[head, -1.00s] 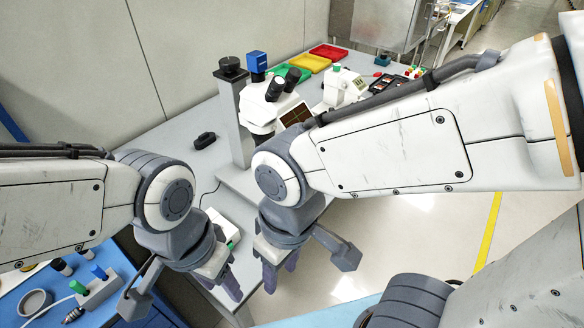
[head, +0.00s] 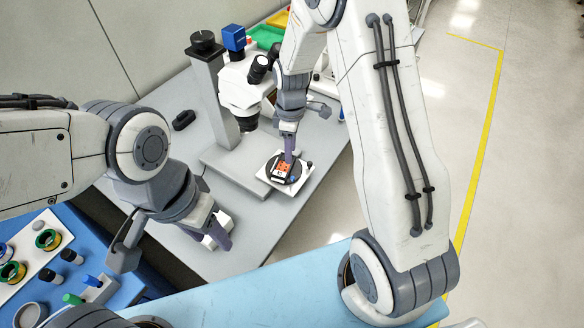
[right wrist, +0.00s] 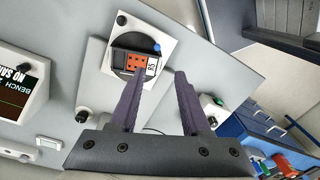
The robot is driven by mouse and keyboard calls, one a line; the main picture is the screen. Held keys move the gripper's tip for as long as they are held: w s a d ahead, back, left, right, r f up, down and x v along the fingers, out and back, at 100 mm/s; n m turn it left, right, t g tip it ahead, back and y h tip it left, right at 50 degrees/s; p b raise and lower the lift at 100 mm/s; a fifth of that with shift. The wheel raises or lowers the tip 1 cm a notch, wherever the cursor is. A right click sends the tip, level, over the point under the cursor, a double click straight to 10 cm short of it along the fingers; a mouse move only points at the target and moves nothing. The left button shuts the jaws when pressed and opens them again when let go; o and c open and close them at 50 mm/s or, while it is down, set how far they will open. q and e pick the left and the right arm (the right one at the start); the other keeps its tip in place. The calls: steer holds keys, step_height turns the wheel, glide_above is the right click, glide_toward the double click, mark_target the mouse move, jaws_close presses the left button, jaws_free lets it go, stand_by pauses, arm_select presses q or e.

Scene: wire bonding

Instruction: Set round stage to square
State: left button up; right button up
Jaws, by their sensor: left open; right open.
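The round stage (head: 271,170) is a dark disc on a white square plate (head: 265,181), right of the microscope in the head view. In the right wrist view, the dark disc (right wrist: 119,57) carries an orange-and-black part (right wrist: 137,63) with a white label. This part looks turned at an angle to the white plate's edges (right wrist: 146,22). A blue knob (right wrist: 156,47) sits beside the disc. My right gripper (head: 289,157) is open above the stage, its fingers pointing towards it with nothing between them. My left gripper (head: 217,238) is open and empty over the table's near left part.
The microscope (head: 242,88) stands on its grey base just left of the stage. A black object (head: 184,120) lies further left. A small white box (head: 212,240) is partly hidden by my left gripper. A blue bench (head: 60,240) with spools lies at lower left.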

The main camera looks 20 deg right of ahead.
mark_target(293, 177)
steer(key=f+p, duration=0.1)
steer(key=f, duration=0.6)
steer(key=f+p, duration=0.1)
steer(key=f, duration=0.3)
steer(key=shift+s+d+f+p, duration=0.15)
steer(key=shift+d+p, duration=0.15)
steer(key=shift+c, duration=0.4)
